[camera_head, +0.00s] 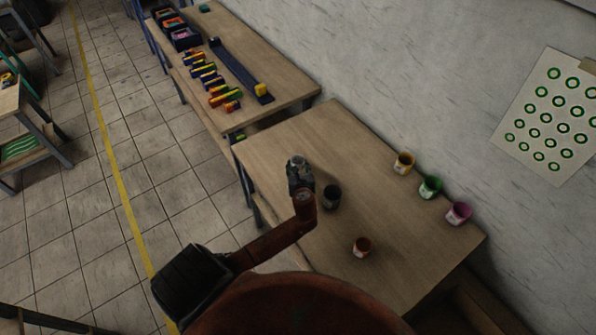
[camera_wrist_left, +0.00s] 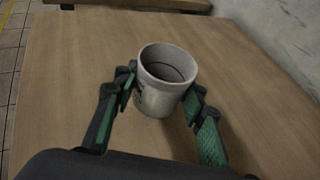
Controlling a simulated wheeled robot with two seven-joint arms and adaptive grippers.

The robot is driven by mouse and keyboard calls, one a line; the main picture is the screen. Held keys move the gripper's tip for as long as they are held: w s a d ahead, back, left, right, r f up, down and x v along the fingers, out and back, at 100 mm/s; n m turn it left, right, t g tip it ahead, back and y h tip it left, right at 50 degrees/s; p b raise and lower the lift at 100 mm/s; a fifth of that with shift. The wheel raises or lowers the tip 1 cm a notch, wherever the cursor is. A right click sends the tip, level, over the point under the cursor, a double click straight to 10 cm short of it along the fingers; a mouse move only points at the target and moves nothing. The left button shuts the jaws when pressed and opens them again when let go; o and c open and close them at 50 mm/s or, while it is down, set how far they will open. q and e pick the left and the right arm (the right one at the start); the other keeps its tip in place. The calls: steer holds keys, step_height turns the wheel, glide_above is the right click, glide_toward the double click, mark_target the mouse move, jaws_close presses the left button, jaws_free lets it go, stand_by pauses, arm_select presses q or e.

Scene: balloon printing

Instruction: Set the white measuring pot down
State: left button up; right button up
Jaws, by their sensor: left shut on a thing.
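The white measuring pot (camera_wrist_left: 163,100) is upright between the two green-padded fingers of my left gripper (camera_wrist_left: 163,97) in the left wrist view. The fingers close on its sides, and its round rim faces up. The inside looks grey with a dark line around it. In the head view the pot (camera_head: 297,160) shows only as a small pale top beyond my left gripper (camera_head: 300,174), over the left part of the wooden table (camera_head: 400,215). I cannot tell whether its base touches the tabletop. My right gripper is not in view.
A dark pot (camera_head: 332,196) stands just right of my left gripper, and an orange-brown pot (camera_head: 361,247) stands nearer. Yellow (camera_head: 403,163), green (camera_head: 430,187) and magenta (camera_head: 458,213) pots line the wall side. The far left of the table is clear. Another table (camera_head: 285,85) stands behind.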

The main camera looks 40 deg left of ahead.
arm_select(q)
steer(key=shift+w+a+f, duration=0.1)
steer(key=shift+w+f, duration=0.05)
steer(key=shift+f, duration=1.6)
steer(key=shift+f, duration=0.15)
steer(key=o, duration=1.2)
steer(key=shift+r, duration=0.2)
steer(key=v, duration=1.2)
steer(key=shift+f+p, duration=0.1)
steer(key=shift+p, duration=0.2)
